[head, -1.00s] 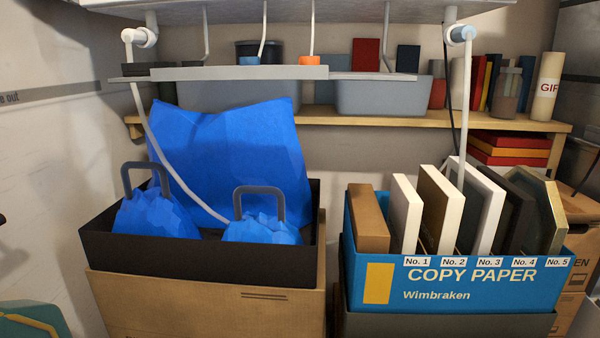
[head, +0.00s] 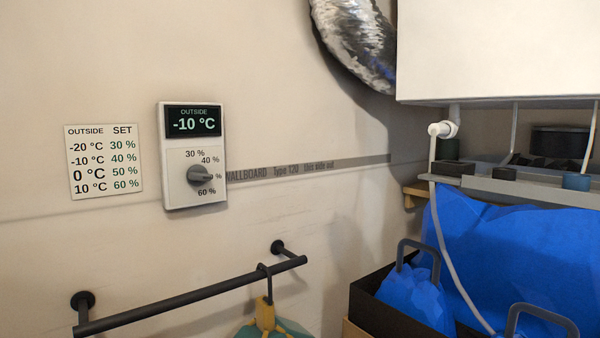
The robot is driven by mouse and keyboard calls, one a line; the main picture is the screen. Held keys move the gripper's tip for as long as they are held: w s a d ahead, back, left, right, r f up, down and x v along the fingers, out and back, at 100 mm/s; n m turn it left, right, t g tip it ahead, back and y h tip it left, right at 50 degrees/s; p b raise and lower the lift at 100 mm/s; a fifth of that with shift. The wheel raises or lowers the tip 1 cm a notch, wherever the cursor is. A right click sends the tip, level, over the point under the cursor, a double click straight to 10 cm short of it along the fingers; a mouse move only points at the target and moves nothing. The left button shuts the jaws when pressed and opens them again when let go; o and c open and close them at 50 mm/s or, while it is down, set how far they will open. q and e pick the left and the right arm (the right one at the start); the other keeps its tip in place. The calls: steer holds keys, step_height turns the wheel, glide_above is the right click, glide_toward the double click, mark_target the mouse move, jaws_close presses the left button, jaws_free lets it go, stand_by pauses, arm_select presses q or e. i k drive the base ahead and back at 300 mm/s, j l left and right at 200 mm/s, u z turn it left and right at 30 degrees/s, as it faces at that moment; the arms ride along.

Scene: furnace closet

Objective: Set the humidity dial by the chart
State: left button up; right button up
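The humidity control (head: 191,140) is a white wall box with a dark display that reads OUTSIDE -10 °C. Its grey dial (head: 198,176) points right, at a mark whose number it partly covers, leaving only "%" visible. The other marks read 30 %, 40 % and 60 %; the covered one lies between 40 % and 60 %. The chart (head: 104,162) hangs just left of the control. It pairs -20 °C with 30 %, -10 °C with 40 %, 0 °C with 50 % and 10 °C with 60 %. Neither of my grippers is in view.
A black rail (head: 190,297) sticks out from the wall below the control, with a hanger (head: 265,314) on it. A silver duct (head: 355,40) and a white cabinet (head: 495,50) are at upper right. A black box (head: 372,308) with blue bags (head: 490,250) stands lower right.

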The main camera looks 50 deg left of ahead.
mark_target(197, 175)
steer(key=k+l, duration=0.35)
steer(key=k+l+u, duration=0.15)
steer(key=u, duration=0.15)
steer(key=k+l+u, duration=0.1)
steer(key=u, duration=0.25)
steer(key=i+j+u, duration=0.1)
steer(key=u, duration=0.3)
steer(key=i+j+u, duration=0.15)
steer(key=u, duration=0.25)
steer(key=i+u, duration=0.15)
steer(key=u, duration=0.25)
